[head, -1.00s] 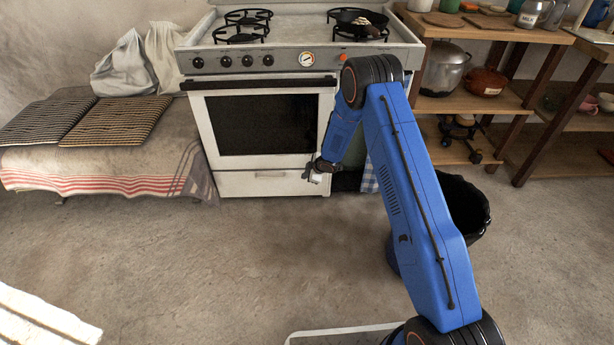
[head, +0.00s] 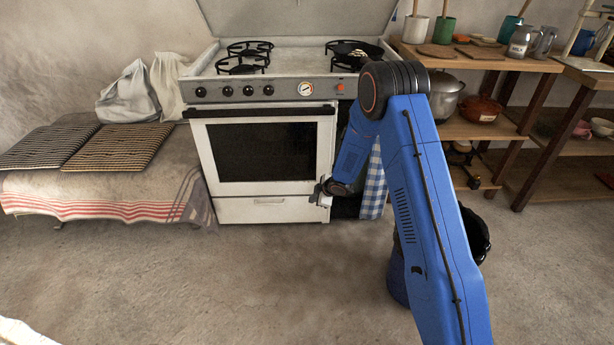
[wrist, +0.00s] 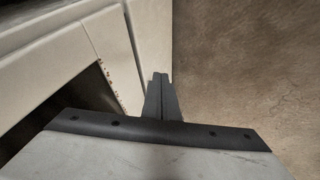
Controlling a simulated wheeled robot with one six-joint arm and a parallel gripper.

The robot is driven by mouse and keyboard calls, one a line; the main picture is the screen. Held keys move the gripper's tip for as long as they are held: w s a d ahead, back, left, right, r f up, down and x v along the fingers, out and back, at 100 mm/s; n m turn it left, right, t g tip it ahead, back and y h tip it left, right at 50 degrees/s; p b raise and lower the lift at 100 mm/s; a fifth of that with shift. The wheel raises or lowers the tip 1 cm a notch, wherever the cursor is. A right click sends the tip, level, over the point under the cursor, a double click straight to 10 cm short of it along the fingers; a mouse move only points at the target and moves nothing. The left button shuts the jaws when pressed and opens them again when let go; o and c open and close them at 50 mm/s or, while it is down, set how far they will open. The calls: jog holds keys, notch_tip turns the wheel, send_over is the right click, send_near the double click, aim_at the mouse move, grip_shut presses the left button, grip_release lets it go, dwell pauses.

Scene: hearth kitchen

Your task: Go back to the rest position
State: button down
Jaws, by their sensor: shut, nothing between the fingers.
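My gripper (head: 321,196) hangs low in front of the white stove (head: 262,202), by the right end of its bottom drawer. In the wrist view my gripper (wrist: 161,82) shows its fingers together with nothing between them. The stove front (wrist: 60,40) fills the left of the wrist view, apart from the fingers as far as I can tell. My blue arm is bent, its elbow up in front of the stove's right side.
A blue checked cloth (head: 374,184) hangs right of the oven. A dark bin (head: 474,236) stands behind my arm. Wooden shelves (head: 484,130) with pots are at right, a bench (head: 100,185) with mats at left. The floor (head: 230,280) in front is clear.

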jog(key=s+d+r+m+h, duration=0.1)
jog(key=s+d+r+m, duration=0.15)
jog(key=d+r, duration=0.45)
jog(key=s+d+r+m+t+h, duration=0.1)
jog(key=s+d+r+m+h, duration=0.15)
jog(key=r, duration=0.95)
jog(key=s+d+r+m+h, duration=0.1)
jog(key=s+d+r, duration=0.25)
jog(key=r, duration=0.55)
jog(key=s+d+r+m, duration=0.3)
jog(key=s+d+r, duration=0.2)
jog(key=s+r, duration=0.25)
jog(key=s+d+r+m+h, duration=0.15)
jog(key=s+r, duration=0.25)
jog(key=s, duration=0.5)
jog(key=s+d+r+m, duration=0.2)
jog(key=s+r, duration=0.1)
jog(key=s, duration=0.6)
jog(key=s+a+m+g+y, duration=0.1)
jog(key=s+m, duration=0.3)
jog(key=s, duration=1.8)
jog(key=shift+a+r+g+y, duration=0.3)
jog(key=shift+a+r+g, duration=0.05)
jog(key=shift+a+g, duration=0.25)
